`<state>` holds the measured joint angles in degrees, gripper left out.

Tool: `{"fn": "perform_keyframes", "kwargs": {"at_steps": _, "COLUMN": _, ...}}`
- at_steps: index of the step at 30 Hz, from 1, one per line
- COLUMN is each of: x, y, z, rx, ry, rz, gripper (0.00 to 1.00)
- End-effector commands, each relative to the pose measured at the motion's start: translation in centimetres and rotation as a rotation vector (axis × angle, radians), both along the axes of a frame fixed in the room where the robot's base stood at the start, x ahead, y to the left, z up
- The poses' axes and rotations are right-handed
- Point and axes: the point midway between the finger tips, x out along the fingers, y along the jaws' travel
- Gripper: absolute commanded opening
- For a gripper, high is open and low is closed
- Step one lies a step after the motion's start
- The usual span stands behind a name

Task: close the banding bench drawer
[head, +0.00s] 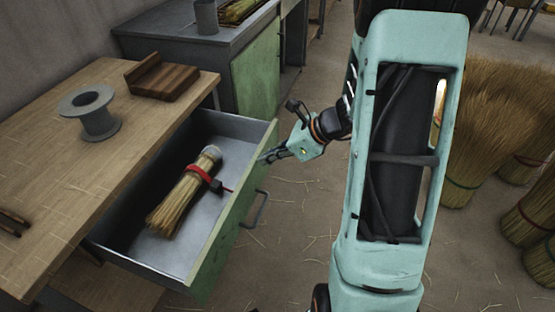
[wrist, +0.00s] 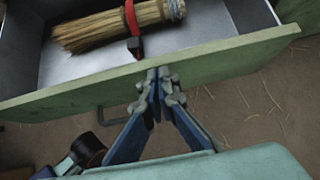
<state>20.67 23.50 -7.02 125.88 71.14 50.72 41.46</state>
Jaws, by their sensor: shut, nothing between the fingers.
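The bench drawer (head: 205,262) is pulled well out from under the wooden bench top (head: 60,150). It has grey inner walls, a green front and a dark bar handle (head: 254,209) on the outer face. In the wrist view the green front (wrist: 215,65) runs across the picture, with the handle (wrist: 115,115) below it at left. My gripper (head: 264,158) is shut and empty, its tips at the far part of the drawer front. In the wrist view the gripper tips (wrist: 160,78) overlap the front's edge; I cannot tell whether they touch.
A straw bundle (head: 172,208) with a red band lies inside the drawer. A grey spool (head: 96,120) and a wooden block (head: 162,80) stand on the bench. A green-doored cabinet (head: 257,72) is behind.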

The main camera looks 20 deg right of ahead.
Motion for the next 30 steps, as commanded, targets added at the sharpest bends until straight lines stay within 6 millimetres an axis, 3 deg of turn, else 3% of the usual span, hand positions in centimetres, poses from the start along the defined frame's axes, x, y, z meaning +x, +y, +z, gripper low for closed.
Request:
{"fn": "perform_keyframes", "kwargs": {"at_steps": 11, "x": 0.1, "y": 0.1, "z": 0.0, "rx": 0.0, "ry": -0.001, "rz": 0.001, "gripper": 0.0}}
{"fn": "perform_keyframes", "kwargs": {"at_steps": 17, "x": 0.8, "y": 1.1, "z": 0.0, "rx": 0.0, "ry": -0.001, "rz": 0.004, "gripper": 0.0}}
{"fn": "perform_keyframes", "kwargs": {"at_steps": 23, "x": 2.8, "y": 4.1, "z": 0.1, "rx": 0.0, "ry": -0.002, "rz": 0.007, "gripper": 0.0}}
{"fn": "perform_keyframes", "kwargs": {"at_steps": 30, "x": 6.6, "y": 9.4, "z": 0.1, "rx": 0.0, "ry": 0.0, "rz": 0.007, "gripper": 0.0}}
